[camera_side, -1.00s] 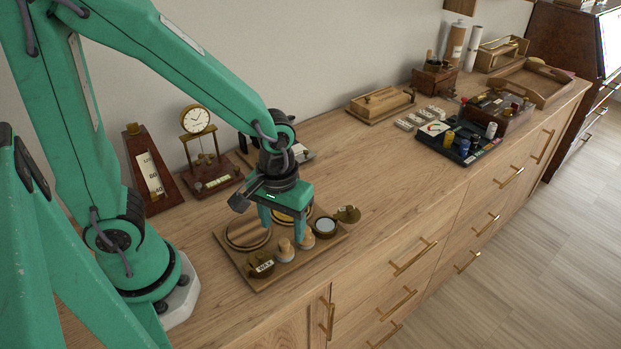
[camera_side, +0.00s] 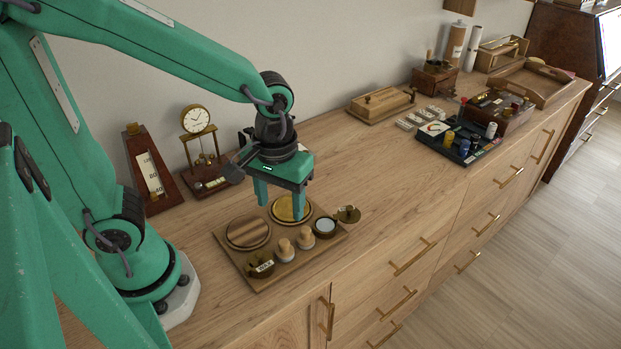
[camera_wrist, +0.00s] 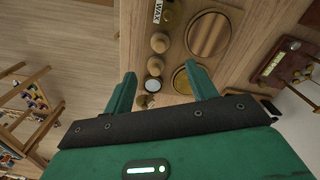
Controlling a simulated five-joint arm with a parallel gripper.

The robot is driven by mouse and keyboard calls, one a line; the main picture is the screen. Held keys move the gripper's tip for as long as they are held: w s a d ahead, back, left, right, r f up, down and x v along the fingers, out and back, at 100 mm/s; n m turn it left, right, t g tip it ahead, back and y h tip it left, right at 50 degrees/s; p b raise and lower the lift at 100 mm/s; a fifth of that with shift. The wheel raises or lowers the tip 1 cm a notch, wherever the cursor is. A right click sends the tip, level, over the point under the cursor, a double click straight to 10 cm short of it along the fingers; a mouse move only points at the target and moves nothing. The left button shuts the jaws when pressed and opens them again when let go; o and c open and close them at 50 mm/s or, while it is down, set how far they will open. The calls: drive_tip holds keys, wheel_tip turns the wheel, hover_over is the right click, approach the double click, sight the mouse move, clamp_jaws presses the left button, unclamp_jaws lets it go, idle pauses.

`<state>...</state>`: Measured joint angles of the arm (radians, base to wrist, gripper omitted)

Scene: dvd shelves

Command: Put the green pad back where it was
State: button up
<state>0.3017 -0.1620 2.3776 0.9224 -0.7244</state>
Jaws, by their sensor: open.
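I cannot make out a clearly green pad in either view. My gripper (camera_side: 281,200) is open and empty, pointing down above the back of a wooden board (camera_side: 283,272); its fingertips also show in the wrist view (camera_wrist: 161,75). The board carries a striped brown disc (camera_side: 248,232), a golden round pad (camera_side: 291,208), two wooden knobs (camera_side: 285,250), an open tin with a pale face (camera_side: 325,226) and a tin labelled WAX (camera_side: 260,264). The golden pad lies just below the fingers. In the wrist view it is partly hidden by a finger (camera_wrist: 182,80).
A brass clock (camera_side: 195,120) and a dark metronome (camera_side: 152,168) stand behind the board. A black tray (camera_side: 480,150) with small bottles, a wooden box (camera_side: 500,108) and a lidded dish (camera_side: 380,103) are farther right.

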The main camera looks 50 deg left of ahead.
drive_tip(key=shift+r, duration=0.1)
drive_tip(key=s+a+r+m+t, duration=0.2)
drive_tip(key=a+r+m+t, duration=0.2)
drive_tip(key=a+r, duration=0.3)
drive_tip(key=shift+s+a+r+m+t, duration=0.4)
drive_tip(key=shift+r+t, duration=0.4)
drive_tip(key=shift+r, duration=0.65)
drive_tip(key=shift+c, duration=0.5)
